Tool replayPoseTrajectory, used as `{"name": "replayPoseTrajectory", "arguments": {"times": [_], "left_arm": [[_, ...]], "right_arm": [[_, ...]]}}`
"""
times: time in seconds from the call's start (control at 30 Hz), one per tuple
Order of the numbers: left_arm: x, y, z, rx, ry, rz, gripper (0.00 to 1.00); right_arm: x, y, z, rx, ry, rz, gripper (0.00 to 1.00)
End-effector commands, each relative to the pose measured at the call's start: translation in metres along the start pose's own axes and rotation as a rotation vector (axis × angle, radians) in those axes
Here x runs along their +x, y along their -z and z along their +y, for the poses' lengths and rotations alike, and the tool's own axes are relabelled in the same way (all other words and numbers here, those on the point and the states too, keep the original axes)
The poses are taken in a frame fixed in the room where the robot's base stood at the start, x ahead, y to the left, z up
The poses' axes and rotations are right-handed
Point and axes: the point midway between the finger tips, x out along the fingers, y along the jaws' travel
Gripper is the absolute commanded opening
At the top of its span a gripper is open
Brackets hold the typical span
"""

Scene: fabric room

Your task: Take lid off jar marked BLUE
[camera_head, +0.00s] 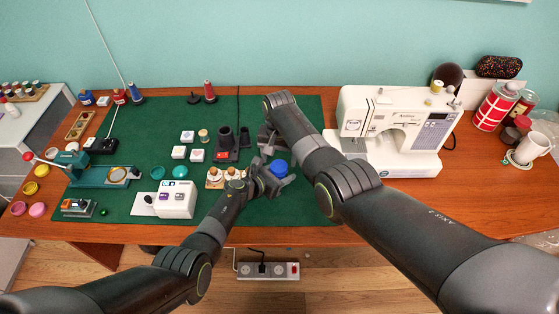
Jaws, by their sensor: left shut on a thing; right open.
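A round blue jar or lid (279,167) is at the right middle of the green mat, partly hidden by my grippers. I cannot read any marking on it, or tell its lid from its body. My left gripper (271,179) is shut on this blue thing from its lower left. My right gripper (265,142) is open, just above and left of the blue thing in the picture, and looks empty.
A green cutting mat (300,212) covers much of the wooden table. A white sewing machine (392,125) stands to the right. A dark holder (226,152) and several small white boxes are left of my grippers. A white device (172,199) sits at the front.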

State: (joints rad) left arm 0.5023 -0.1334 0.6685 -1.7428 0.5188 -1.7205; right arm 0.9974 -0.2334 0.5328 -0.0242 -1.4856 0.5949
Motion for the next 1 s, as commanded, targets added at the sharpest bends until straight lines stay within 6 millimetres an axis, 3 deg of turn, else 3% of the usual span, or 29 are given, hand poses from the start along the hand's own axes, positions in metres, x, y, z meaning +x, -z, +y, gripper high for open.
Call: {"name": "replayPoseTrajectory", "arguments": {"times": [0.1,0.33,0.73,1.0], "left_arm": [[0.0,0.0,-0.001,-0.001,0.002,0.0,0.0],[0.0,0.0,-0.001,-0.002,0.002,0.0,0.0],[0.0,0.0,-0.001,-0.002,0.002,0.0,0.0],[0.0,0.0,-0.001,-0.002,0.002,0.0,0.0]], "right_arm": [[-0.014,0.001,0.0,0.0,0.001,0.003,0.68],[-0.021,0.001,0.0,0.039,-0.001,0.001,0.65],[-0.046,0.001,-0.001,0.476,0.001,0.003,0.65],[-0.048,0.0,-0.001,0.595,-0.002,0.0,0.65]]}}
